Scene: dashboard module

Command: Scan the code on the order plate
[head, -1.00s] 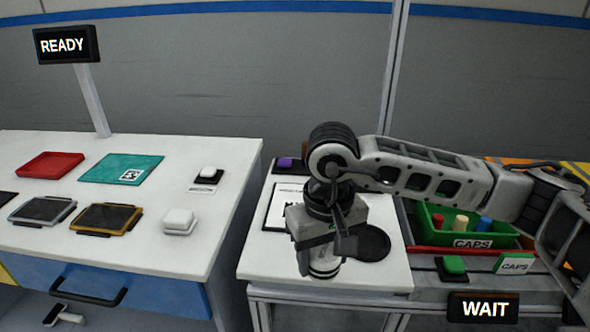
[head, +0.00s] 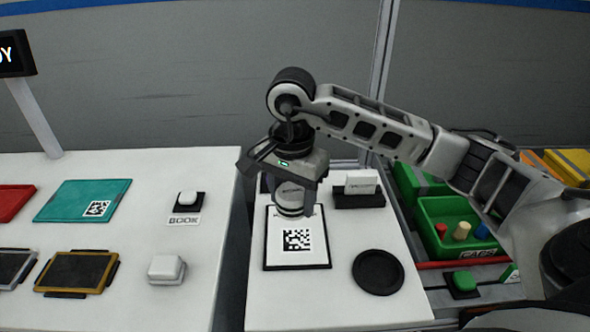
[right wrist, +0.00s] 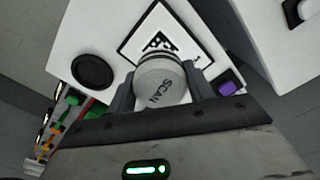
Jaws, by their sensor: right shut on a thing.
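The order plate (head: 282,255) is a white panel with a dark border and a black square code, lying on the narrow white table. Its code faces up and is uncovered in the head view. My right gripper (head: 296,188) is shut on a white rounded scanner (head: 291,200) and holds it over the plate's back edge. In the right wrist view the scanner (right wrist: 163,84) reads SCAN and sits between the fingers. The plate (right wrist: 178,32) shows beyond it, with part of its code hidden. My left gripper is not in view.
A round black pad (head: 378,272) lies right of the plate. A black holder with a white block (head: 356,186) stands behind it. A green caps bin (head: 455,222) is farther right. The left table holds a teal board (head: 82,201) with another code. A gap separates the tables.

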